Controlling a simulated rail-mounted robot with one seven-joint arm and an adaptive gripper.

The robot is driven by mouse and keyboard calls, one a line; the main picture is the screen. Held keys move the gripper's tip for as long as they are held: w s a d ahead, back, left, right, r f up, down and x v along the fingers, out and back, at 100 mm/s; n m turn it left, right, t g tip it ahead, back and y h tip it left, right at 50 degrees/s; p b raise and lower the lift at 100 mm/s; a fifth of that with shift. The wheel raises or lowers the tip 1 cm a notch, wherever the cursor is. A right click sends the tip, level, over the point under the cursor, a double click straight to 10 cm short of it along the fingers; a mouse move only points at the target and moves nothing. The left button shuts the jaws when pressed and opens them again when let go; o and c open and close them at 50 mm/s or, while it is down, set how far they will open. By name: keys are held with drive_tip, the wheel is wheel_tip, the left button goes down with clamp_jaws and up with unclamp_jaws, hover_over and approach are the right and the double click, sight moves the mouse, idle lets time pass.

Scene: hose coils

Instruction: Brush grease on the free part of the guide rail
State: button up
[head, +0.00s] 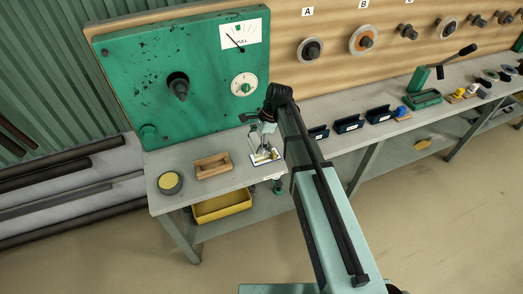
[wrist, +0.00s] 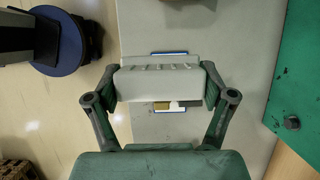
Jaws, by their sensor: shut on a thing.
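My gripper (head: 265,138) is over the near left part of the bench, above a small white tray with blue edges (head: 258,161). In the wrist view, my gripper (wrist: 160,85) is shut on a wide, pale grey block (wrist: 160,84) with a row of short slots along its upper side. The block hides the middle of the tray, whose blue edge (wrist: 170,52) shows beyond it. A brownish and white item (wrist: 172,105) shows on the tray below the block. A round dark tin with a yellow top (head: 170,183) stands at the bench's left end. I cannot make out a guide rail or a brush for certain.
A wooden block frame (head: 212,166) stands between tin and tray. A green panel with dials (head: 180,60) rises behind. Dark blue holders (head: 348,124) line the bench to the right. A yellow bin (head: 222,206) sits on the lower shelf. The bench's front edge is close to the tray.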

drive_tip(key=shift+f, duration=0.1)
drive_tip(key=shift+w+d+f+b, duration=0.1)
drive_tip(key=shift+d+f+b, duration=0.2)
drive_tip(key=shift+f, duration=0.35)
drive_tip(key=shift+w+d+f+b, duration=0.15)
drive_tip(key=shift+d+f, duration=0.1)
drive_tip(key=shift+f, duration=0.4)
drive_tip(key=shift+w+d+f+b, duration=0.1)
drive_tip(key=shift+d+f+b, duration=0.2)
drive_tip(key=shift+f, duration=0.35)
